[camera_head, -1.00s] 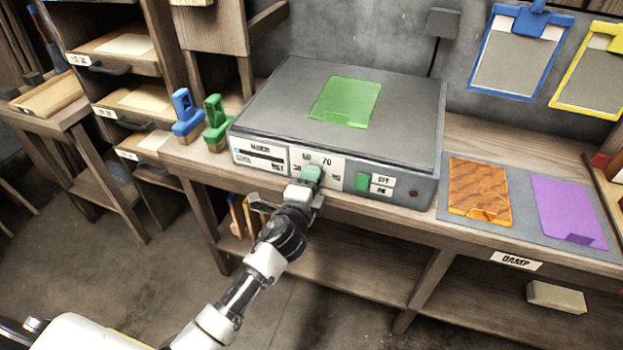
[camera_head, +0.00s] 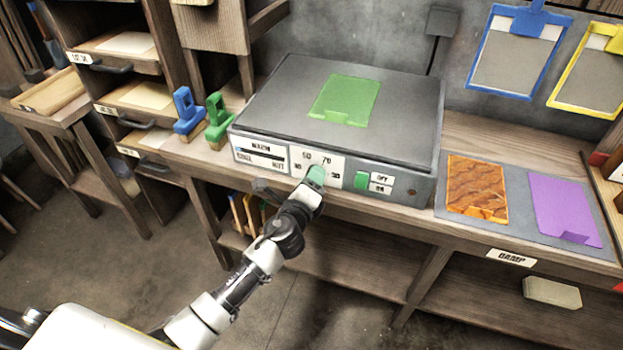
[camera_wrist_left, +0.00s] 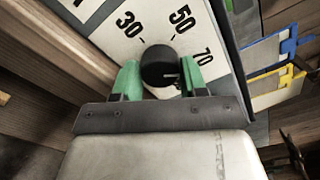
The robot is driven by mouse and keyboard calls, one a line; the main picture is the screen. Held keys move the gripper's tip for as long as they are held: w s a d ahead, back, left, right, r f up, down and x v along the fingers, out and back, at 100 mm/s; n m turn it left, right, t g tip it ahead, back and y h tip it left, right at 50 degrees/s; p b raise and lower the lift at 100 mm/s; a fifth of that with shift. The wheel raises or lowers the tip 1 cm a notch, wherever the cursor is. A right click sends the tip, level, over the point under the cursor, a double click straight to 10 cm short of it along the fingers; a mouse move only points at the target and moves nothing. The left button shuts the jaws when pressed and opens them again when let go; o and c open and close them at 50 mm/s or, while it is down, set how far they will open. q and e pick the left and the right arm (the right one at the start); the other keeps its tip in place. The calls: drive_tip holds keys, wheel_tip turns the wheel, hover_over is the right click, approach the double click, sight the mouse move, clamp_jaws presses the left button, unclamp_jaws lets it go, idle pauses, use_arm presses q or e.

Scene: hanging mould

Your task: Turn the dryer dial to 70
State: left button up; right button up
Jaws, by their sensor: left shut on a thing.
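The dryer (camera_head: 340,110) is a grey box on the bench with a white dial panel on its front. Its black round dial (camera_wrist_left: 157,64) shows in the left wrist view, with 30, 50 and 70 printed around it. A short pale mark on the dial points right, roughly toward the 70 side; its exact reading is unclear. My left gripper (camera_head: 316,176) is shut on the dial, with a green fingertip on each side, also in the left wrist view (camera_wrist_left: 158,80). In the head view the fingers hide the dial. My right gripper is not in view.
A green sheet (camera_head: 345,100) lies on the dryer top. A green switch (camera_head: 361,180) is right of the dial panel. Blue (camera_head: 187,112) and green (camera_head: 218,118) handled tools stand left of the dryer. Orange (camera_head: 476,188) and purple (camera_head: 563,210) sheets lie at right.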

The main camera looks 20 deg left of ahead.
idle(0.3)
use_arm(q)
drive_tip(key=o, duration=0.9)
drive_tip(key=s, duration=1.1)
drive_tip(key=shift+a+b, duration=0.15)
drive_tip(key=shift+b, duration=0.2)
drive_tip(key=shift+w+f, duration=0.1)
